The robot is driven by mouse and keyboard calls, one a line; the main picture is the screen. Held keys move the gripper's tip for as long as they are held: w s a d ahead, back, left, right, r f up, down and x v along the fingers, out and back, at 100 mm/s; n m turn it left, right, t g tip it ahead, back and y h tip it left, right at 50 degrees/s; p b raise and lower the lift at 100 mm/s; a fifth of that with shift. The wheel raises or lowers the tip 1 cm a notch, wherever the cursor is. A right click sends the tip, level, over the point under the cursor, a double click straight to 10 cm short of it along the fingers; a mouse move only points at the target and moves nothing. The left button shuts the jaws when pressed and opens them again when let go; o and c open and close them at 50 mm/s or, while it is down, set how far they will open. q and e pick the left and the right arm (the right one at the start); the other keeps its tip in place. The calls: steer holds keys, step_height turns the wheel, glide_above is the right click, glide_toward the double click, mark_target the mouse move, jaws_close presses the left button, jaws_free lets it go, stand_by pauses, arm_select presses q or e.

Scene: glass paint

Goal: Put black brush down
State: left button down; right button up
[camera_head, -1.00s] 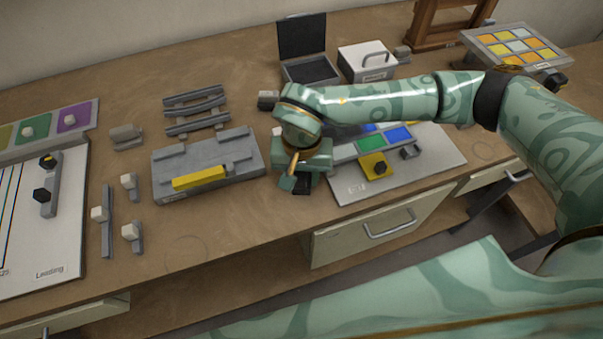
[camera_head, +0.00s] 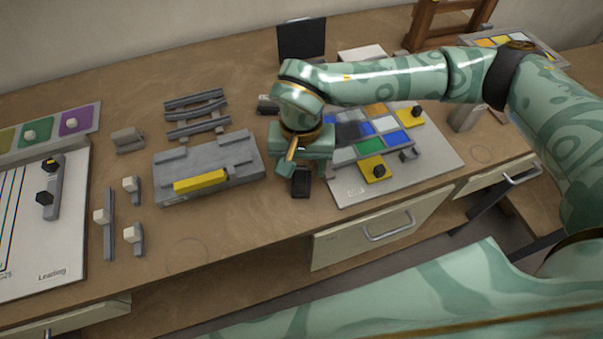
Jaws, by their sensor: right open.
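A small dark block-like thing (camera_head: 302,183), which looks like the black brush, is at the table's front part between the grey fixture and the colour-tile board. I cannot tell its full shape, since my gripper covers its far end. My right gripper (camera_head: 304,168) is open and right above and behind it, with its jaws near the dark thing's far end. I cannot tell whether they touch it. My left gripper is not in view.
A grey fixture with a yellow bar (camera_head: 200,181) stands left of the gripper. The colour-tile board (camera_head: 440,168) with yellow knobbed blocks lies right.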

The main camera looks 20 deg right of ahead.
mark_target(301, 176)
step_height(301, 176, up, 7)
stand_by(0.7)
